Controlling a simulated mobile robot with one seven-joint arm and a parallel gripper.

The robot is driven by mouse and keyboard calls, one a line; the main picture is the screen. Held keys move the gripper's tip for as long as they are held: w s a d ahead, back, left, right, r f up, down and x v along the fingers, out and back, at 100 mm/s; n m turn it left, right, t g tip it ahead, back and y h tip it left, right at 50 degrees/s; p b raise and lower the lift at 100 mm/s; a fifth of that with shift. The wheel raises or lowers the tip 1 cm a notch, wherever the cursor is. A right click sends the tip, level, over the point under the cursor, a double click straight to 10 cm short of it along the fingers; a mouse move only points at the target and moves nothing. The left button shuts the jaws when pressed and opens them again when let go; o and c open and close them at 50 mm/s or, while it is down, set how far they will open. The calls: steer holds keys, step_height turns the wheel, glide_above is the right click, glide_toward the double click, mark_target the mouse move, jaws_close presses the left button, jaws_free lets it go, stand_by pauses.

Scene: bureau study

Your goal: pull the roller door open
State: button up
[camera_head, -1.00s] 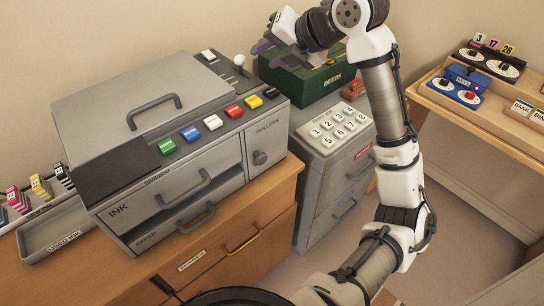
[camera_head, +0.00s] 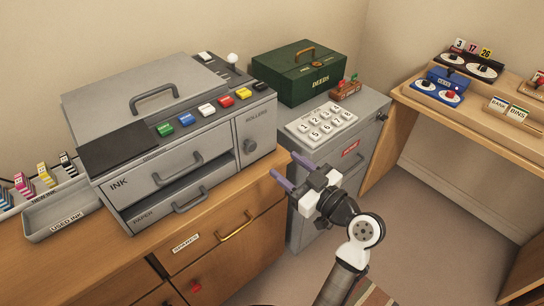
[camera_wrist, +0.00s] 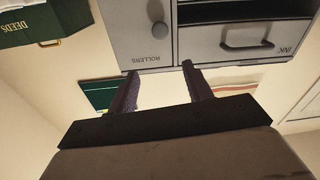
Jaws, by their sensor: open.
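The grey printer (camera_head: 150,115) stands on the wooden bureau at left. Its roller door (camera_head: 262,124), marked ROLLERS, is the narrow panel at the right of its front, with a round grey knob (camera_head: 250,146). The door looks shut, flush with the front. In the wrist view, which is upside down, the roller door (camera_wrist: 128,30) and knob (camera_wrist: 158,35) show just beyond the fingertips. My gripper (camera_head: 283,163) is open and empty, in front of and to the right of the door, apart from the knob. Its two purple fingers (camera_wrist: 160,70) point toward the printer.
The ink drawer handle (camera_head: 178,164) and paper drawer handle (camera_head: 190,200) stick out left of the door. A grey cabinet (camera_head: 355,150) with a keypad (camera_head: 322,122) stands at right. A green deeds box (camera_head: 300,72) sits behind. The floor at right is mostly clear.

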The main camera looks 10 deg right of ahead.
mark_target(253, 148)
steer(key=w+a+p, duration=0.1)
steer(key=w+a, duration=0.1)
steer(key=w, duration=0.1)
steer(key=w+a+f+m+p, duration=0.1)
steer(key=w+a, duration=0.2)
steer(key=w+a+f+m+p, duration=0.1)
steer(key=w+a+p, duration=0.1)
steer(key=w, duration=0.1)
steer(key=shift+w+a+f+h, duration=0.1)
steer(key=shift+w+a+h, duration=0.1)
steer(key=shift+a+h, duration=0.1)
steer(key=shift+d, duration=0.1)
jaws_close()
